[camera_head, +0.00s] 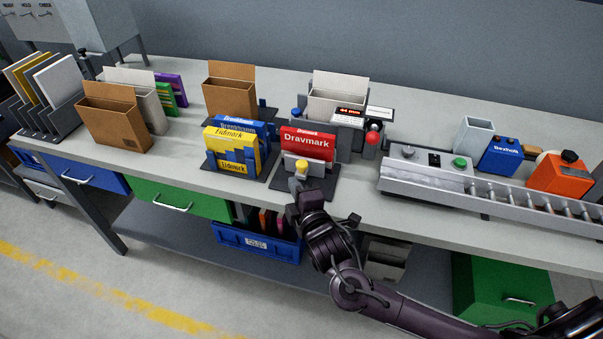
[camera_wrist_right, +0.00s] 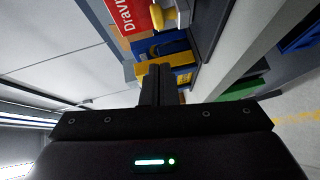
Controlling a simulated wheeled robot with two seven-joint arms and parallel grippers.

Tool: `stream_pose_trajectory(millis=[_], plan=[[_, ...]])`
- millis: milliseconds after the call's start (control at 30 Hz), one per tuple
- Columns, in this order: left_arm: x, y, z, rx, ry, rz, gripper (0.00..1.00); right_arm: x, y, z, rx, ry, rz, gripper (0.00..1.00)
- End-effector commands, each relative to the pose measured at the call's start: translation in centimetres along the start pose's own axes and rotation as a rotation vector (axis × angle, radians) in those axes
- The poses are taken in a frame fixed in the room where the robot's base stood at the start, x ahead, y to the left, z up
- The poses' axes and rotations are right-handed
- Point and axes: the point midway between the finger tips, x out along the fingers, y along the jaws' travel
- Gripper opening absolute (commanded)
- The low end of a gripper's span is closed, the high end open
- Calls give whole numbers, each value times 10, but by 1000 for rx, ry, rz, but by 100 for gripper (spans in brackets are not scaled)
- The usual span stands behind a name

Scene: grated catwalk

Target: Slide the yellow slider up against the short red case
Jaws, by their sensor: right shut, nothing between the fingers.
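The short red case (camera_head: 308,146) stands upright in a dark holder (camera_head: 316,187) near the table's front edge. It shows partly in the right wrist view (camera_wrist_right: 133,14). The yellow slider (camera_head: 301,166) is a rounded knob in front of the case's lower face; I cannot tell whether any gap lies between them. It also shows in the right wrist view (camera_wrist_right: 166,19). My right gripper (camera_head: 295,186) is shut and empty, its fingertips just in front of the slider on the near side. In the right wrist view its closed fingers (camera_wrist_right: 155,72) point toward the slider. My left gripper is out of view.
A red-topped lever (camera_head: 373,138) and a small display (camera_head: 349,113) are behind right. A metal roller track (camera_head: 430,181) lies to the right. Bare tabletop (camera_head: 187,155) lies farther left.

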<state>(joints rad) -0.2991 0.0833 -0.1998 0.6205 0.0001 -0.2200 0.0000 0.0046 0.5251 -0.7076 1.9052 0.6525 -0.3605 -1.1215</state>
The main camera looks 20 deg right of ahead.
Motion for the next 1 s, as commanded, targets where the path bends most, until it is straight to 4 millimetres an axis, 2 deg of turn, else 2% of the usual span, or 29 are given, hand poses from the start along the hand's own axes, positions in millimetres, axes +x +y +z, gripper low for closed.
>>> stream_pose_trajectory(millis=[67,233,400,767,1000], plan=[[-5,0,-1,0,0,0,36,16,3,2,-1,-2,2,0],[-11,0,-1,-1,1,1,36,31,2,20,-2,-2,0,0],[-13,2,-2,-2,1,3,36,38,0,28,1,0,-1,0],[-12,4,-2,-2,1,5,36,39,0,29,1,0,0,0],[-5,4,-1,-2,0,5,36,67,6,49,-1,-1,3,0]])
